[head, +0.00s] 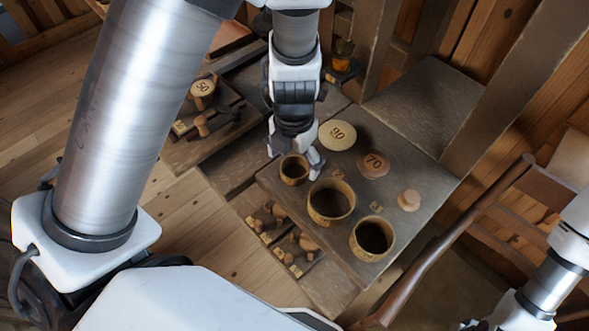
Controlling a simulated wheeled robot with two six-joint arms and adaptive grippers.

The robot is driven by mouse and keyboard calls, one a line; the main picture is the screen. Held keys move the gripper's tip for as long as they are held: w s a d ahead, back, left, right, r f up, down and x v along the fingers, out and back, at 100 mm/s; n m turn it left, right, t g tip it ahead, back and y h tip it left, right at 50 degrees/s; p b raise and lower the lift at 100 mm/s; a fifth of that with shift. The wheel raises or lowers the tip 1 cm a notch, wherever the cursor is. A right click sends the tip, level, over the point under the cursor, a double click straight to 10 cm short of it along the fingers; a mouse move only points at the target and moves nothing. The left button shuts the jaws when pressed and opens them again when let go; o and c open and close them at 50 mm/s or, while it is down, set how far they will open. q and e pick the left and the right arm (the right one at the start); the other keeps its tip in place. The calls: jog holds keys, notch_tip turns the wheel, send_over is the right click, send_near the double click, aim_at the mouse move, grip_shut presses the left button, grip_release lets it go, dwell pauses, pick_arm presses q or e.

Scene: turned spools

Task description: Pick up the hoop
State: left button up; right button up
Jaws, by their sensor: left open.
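Three round hollow wooden pieces with light rims stand in a diagonal row on the dark bench; I cannot tell which one the task calls the hoop. The small one (294,183) is at the upper left, the widest one (329,219) in the middle, and the third (371,256) at the lower right. My left gripper (294,160) points down at the small one, open, with its fingers to either side of the rim. Whether it touches the rim I cannot tell. My right arm shows at the lower right; its gripper is out of the picture.
A disc marked 90 (337,135), a disc marked 70 (373,164) and a pale knob (409,200) lie on the bench (425,170). A spool marked 50 (202,89) stands at the left. Small turned pieces (304,240) lie below. A wooden rail crosses at the right.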

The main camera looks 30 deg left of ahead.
pick_arm(q)
jog(key=shift+w+d+f, duration=0.1)
jog(key=shift+f, duration=0.5)
jog(key=shift+w+d+f, duration=0.1)
jog(key=shift+f, duration=0.5)
jog(key=shift+s+r, duration=0.1)
jog(key=shift+r, duration=0.05)
jog(key=shift+s+a, duration=0.1)
jog(key=c, duration=0.8)
